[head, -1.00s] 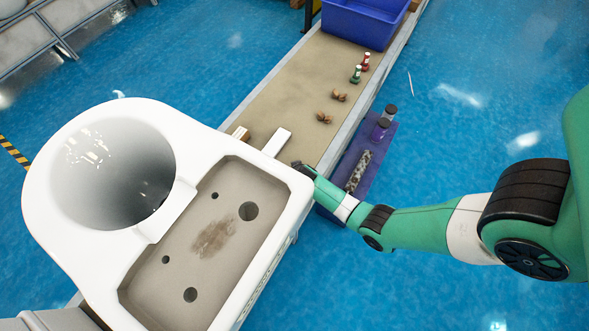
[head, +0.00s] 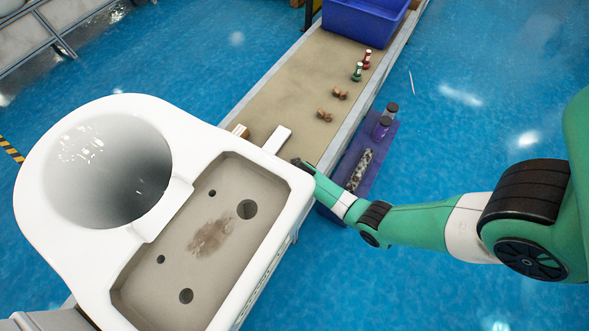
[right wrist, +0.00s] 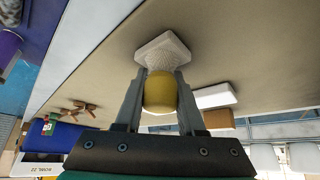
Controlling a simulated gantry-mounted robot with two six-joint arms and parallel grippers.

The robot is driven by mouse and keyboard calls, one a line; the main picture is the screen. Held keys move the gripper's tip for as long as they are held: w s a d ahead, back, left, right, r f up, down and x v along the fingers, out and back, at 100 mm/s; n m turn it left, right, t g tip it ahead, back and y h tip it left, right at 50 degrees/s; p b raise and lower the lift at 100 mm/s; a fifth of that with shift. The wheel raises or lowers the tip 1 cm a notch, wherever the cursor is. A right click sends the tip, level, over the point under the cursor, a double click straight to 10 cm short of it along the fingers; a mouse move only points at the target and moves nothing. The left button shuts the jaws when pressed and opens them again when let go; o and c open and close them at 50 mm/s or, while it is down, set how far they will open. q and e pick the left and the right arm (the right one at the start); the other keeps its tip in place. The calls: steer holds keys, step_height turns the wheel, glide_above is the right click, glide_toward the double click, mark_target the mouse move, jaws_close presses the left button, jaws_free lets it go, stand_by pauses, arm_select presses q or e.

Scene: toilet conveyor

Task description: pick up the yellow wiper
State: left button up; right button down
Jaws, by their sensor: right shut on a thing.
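The yellow wiper (right wrist: 160,93) shows in the right wrist view, with a yellow handle and a pale, textured, flared pad. My right gripper (right wrist: 160,80) is shut on its yellow part, one finger on each side. The pad is close to the tan belt surface; I cannot tell whether it touches. In the head view the wiper is hidden behind the white toilet (head: 150,225), and my right wrist comes in at the toilet's right edge. The toilet tank has a brown smear (head: 211,237) on its floor. My left gripper is not in view.
The tan conveyor (head: 290,92) carries a blue bin (head: 362,22), green (head: 357,72) and red (head: 367,59) small parts, brown pieces (head: 324,115) and a white block (head: 277,139). A purple side shelf (head: 345,180) holds dark-capped jars and a speckled strip. Mid-belt is mostly clear.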

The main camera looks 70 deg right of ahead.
steer(key=shift+r+p, duration=0.55)
steer(key=shift+r, duration=0.05)
step_height(320, 180, up, 3)
steer(key=shift+f+p, duration=0.1)
steer(key=shift+p, duration=1.1)
steer(key=s+a+r+p, duration=0.2)
steer(key=s+r+p, duration=0.2)
steer(key=s+p, duration=0.1)
steer(key=s+a+r+p, duration=0.3)
steer(key=s+r+p, duration=0.2)
steer(key=s, duration=0.3)
steer(key=shift+a+p, duration=0.3)
steer(key=shift+p, duration=0.1)
steer(key=shift+w, duration=0.1)
